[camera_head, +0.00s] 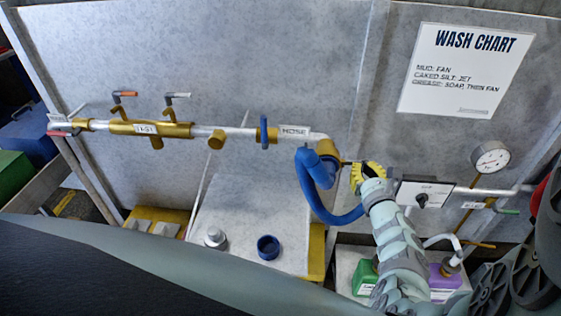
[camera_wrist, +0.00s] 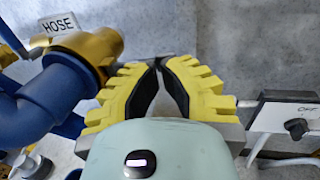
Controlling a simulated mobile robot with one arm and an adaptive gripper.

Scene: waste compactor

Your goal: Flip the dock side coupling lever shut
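The brass coupling (camera_head: 327,149) with the blue hose (camera_head: 318,196) sits at the right end of the pipe, beside the HOSE label. In the wrist view the brass coupling (camera_wrist: 98,48) is left of my gripper (camera_wrist: 158,66). A thin dark metal piece (camera_head: 346,162) sticks out from the coupling toward my gripper (camera_head: 360,174); it may be a coupling lever. A grey lever-like piece (camera_wrist: 38,46) shows on the coupling's left in the wrist view. My yellow fingers meet at their tips, with a bowed empty gap below. I cannot tell if the tips touch the coupling's metal piece.
Right of my gripper is a switch box (camera_head: 424,193) marked OFF, with a pressure gauge (camera_head: 491,158) beyond it. A brass valve manifold (camera_head: 150,128) is at left. A blue ring cup (camera_head: 268,247) and green (camera_head: 364,277) and purple (camera_head: 443,281) jugs stand below.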

